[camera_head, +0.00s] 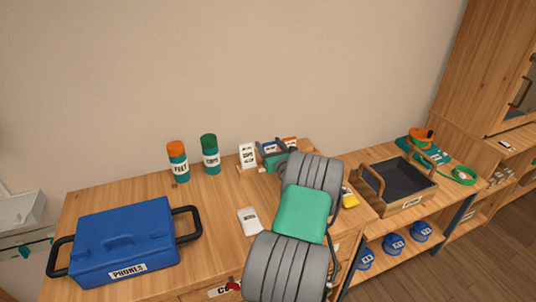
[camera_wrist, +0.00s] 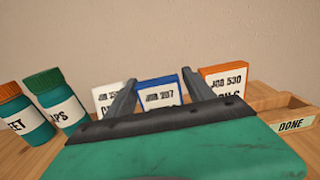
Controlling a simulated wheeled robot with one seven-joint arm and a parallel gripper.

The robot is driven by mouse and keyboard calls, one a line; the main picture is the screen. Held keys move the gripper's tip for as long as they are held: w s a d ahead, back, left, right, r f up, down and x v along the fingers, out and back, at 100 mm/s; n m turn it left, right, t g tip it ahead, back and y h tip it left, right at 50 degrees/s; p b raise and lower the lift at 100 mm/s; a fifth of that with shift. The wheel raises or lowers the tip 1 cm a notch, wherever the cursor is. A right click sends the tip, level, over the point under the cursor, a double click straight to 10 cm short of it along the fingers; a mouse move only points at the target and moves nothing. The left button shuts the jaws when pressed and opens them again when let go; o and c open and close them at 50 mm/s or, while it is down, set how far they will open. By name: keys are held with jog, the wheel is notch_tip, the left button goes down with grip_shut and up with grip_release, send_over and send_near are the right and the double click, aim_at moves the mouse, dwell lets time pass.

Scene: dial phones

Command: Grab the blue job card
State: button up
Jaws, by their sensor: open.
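The blue job card (camera_wrist: 157,84) stands upright in the wrist view, marked "JOB 207", with its lower part hidden by my gripper. My gripper (camera_wrist: 158,92) is open, with one finger towards each side of the card and nothing visibly held. I cannot tell how deep the fingers reach around it. In the head view the blue card (camera_head: 270,147) shows as a small patch behind my gripper (camera_head: 272,150). A white card (camera_wrist: 108,95) stands to its left and an orange-edged card (camera_wrist: 223,84), "JOB 530", to its right.
A wooden tray marked "DONE" (camera_wrist: 290,125) is right of the cards. Orange-lidded (camera_head: 178,162) and green-lidded (camera_head: 210,155) jars stand left. A blue phones case (camera_head: 125,240) sits on the bench's left, and a white item (camera_head: 249,221) lies in front. A dark-lined wooden tray (camera_head: 408,205) is right.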

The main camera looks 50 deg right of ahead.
jog(key=shift+x, duration=1.2)
jog(key=shift+a, duration=0.1)
jog(key=shift+c, duration=0.4)
jog(key=c, duration=1)
jog(key=shift+r, duration=0.15)
jog(key=shift+c, duration=0.2)
